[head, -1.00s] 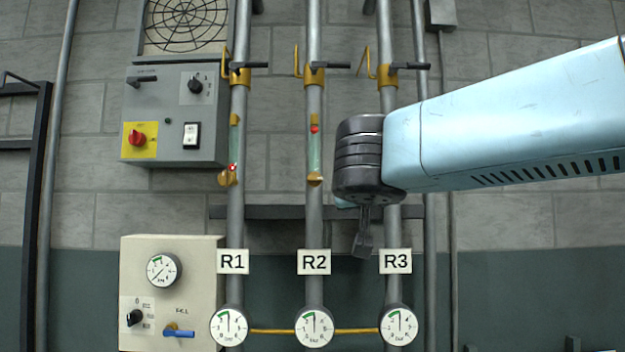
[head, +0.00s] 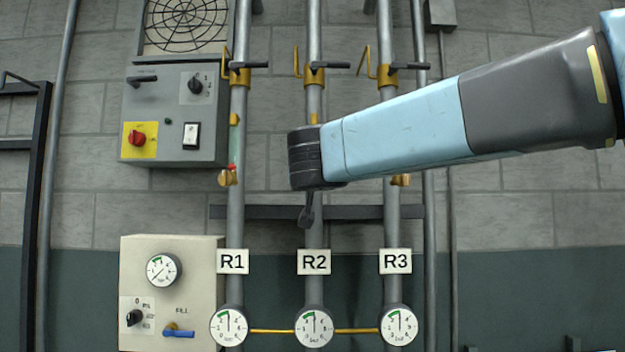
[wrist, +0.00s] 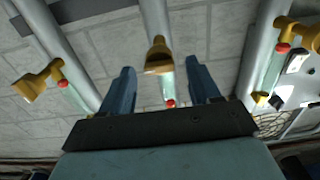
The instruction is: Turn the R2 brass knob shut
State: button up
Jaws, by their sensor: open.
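The R2 pipe runs up the wall above its R2 label (head: 314,262). In the head view my arm hides its brass knob and sight tube. In the wrist view the R2 brass knob (wrist: 158,58) shows between and just beyond the fingertips of my open gripper (wrist: 158,68), with no grip on it. A red ball (wrist: 171,103) shows in the R2 tube, well apart from the knob. In the head view my gripper (head: 306,214) points down in front of the R2 pipe, and its fingers are hard to make out.
The R1 brass knob (head: 228,178) and R3 brass knob (head: 401,180) flank R2, with R3's partly behind my arm. Black-handled valves (head: 315,66) sit above. Round gauges (head: 314,327) line the bottom. A grey switch box (head: 175,115) and a beige panel (head: 190,260) stand left.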

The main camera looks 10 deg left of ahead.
jog(key=shift+x, duration=2.05)
